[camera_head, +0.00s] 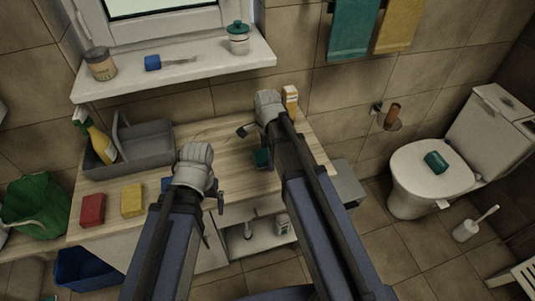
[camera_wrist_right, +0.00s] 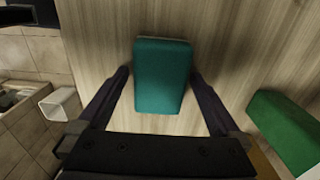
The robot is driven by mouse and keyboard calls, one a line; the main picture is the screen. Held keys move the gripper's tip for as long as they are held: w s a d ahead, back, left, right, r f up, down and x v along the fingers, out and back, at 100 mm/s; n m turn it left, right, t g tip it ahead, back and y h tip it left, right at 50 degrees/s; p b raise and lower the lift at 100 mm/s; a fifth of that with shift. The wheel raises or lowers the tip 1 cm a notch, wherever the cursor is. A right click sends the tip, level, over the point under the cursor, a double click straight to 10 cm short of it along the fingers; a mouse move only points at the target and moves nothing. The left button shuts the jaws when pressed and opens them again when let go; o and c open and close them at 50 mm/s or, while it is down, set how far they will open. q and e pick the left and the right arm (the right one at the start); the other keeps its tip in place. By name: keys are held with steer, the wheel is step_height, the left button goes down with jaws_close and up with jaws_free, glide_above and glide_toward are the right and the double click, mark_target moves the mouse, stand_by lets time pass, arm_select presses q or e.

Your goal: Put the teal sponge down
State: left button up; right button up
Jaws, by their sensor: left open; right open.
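The teal sponge (camera_wrist_right: 162,75) lies flat on the wooden counter in the right wrist view. It is between the fingers of my right gripper (camera_wrist_right: 160,76), which are open with a narrow gap on each side. In the head view the sponge (camera_head: 261,158) is partly hidden by my right gripper (camera_head: 253,145). My left gripper (camera_head: 219,196) is open and empty near the counter's front edge. Another teal block (camera_head: 436,162) lies on the closed toilet lid.
A green block (camera_wrist_right: 285,130) lies beside the sponge in the right wrist view. Red (camera_head: 92,209) and yellow (camera_head: 132,200) sponges lie at the counter's front left.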

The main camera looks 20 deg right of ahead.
steer(key=shift+r, duration=0.1)
step_height(320, 180, up, 12)
steer(key=p, duration=1.2)
step_height(320, 180, down, 12)
steer(key=b, duration=1.2)
steer(key=shift+r, duration=0.1)
